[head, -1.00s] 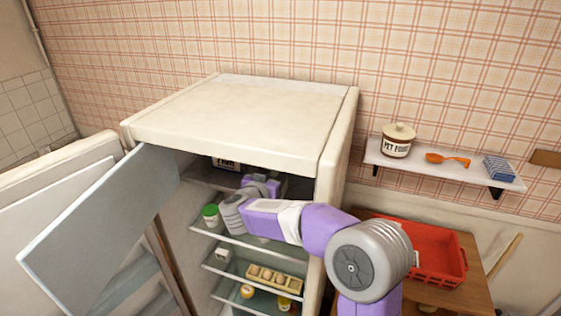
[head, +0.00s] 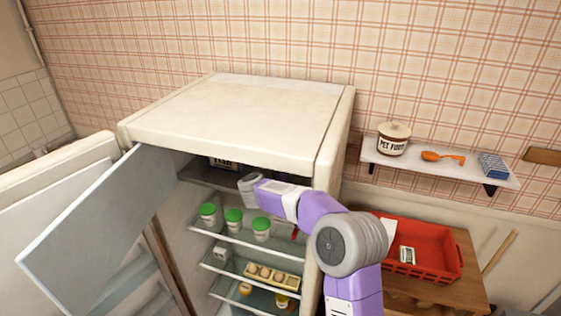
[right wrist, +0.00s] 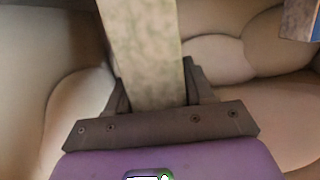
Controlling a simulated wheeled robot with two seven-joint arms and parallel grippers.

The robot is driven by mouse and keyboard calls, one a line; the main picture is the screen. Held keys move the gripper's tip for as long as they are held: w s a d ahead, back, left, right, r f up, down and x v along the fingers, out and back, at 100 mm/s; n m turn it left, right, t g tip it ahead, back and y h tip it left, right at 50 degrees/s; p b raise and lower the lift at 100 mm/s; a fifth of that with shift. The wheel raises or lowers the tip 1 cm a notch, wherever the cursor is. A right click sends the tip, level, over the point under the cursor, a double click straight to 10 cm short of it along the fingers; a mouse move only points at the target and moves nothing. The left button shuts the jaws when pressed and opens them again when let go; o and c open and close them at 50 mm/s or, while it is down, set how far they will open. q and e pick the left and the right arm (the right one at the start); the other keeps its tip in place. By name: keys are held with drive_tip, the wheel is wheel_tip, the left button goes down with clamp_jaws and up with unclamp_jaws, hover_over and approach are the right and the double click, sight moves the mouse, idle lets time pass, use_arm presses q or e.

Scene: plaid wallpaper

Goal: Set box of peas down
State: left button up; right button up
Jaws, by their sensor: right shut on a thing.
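My right arm reaches from the right into the dark top compartment (head: 205,178) of the open fridge. Its gripper is hidden there in the head view. In the right wrist view my right gripper (right wrist: 155,92) is shut on a narrow, pale, mottled box (right wrist: 142,45), which I take to be the box of peas. Its label is not visible. The box sticks out beyond the fingers, and I cannot tell whether it touches a surface. A box marked FISH (head: 222,163) stands in the top compartment. My left gripper is not in view.
Several green-lidded jars (head: 234,216) stand on the shelf below, with an egg tray (head: 272,276) lower down. The small freezer door (head: 95,235) is swung open left. A blue-edged thing (right wrist: 300,20) is near the gripper. A red crate (head: 440,262) sits on the table right.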

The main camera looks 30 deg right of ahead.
drive_tip(key=shift+f, duration=0.15)
drive_tip(key=o, duration=1.3)
